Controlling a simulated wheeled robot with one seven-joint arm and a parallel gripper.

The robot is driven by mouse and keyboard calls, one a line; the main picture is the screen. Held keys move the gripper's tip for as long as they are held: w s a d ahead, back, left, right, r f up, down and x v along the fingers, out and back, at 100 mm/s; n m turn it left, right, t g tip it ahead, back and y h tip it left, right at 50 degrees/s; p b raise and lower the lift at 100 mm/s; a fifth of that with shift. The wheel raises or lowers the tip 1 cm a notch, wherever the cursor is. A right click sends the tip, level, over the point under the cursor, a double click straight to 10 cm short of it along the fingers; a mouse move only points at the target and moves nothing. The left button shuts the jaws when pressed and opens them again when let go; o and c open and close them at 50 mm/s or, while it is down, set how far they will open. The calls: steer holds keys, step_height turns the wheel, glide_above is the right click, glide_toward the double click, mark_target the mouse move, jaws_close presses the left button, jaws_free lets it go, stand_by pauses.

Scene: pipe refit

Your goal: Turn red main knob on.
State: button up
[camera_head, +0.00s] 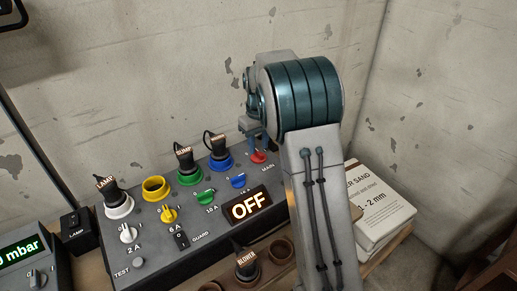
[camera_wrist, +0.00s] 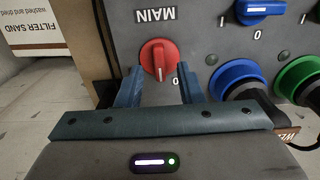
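The red main knob (camera_head: 258,157) is at the far right end of the dark control panel (camera_head: 222,239), beside the label MAIN. In the wrist view the red knob (camera_wrist: 159,59) sits between the two blue fingers of my gripper (camera_wrist: 159,84). The fingers are apart, with a gap on each side of the knob; no contact shows. The knob's white line points toward the 0 mark at its lower side. In the head view my gripper (camera_head: 256,138) is just above the knob, partly hidden by my arm. The panel display (camera_head: 247,206) reads OFF.
A blue knob (camera_wrist: 260,8) and a blue socket (camera_wrist: 238,80) are beside the red knob. Plugs labelled LAMP (camera_head: 116,201) and PUMP (camera_head: 187,164) stand on the panel. Filter sand bags (camera_head: 384,205) lie to the right. A BLOWER plug (camera_head: 247,265) stands in front.

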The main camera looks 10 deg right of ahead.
steer(key=shift+f, duration=1.1)
jaws_close()
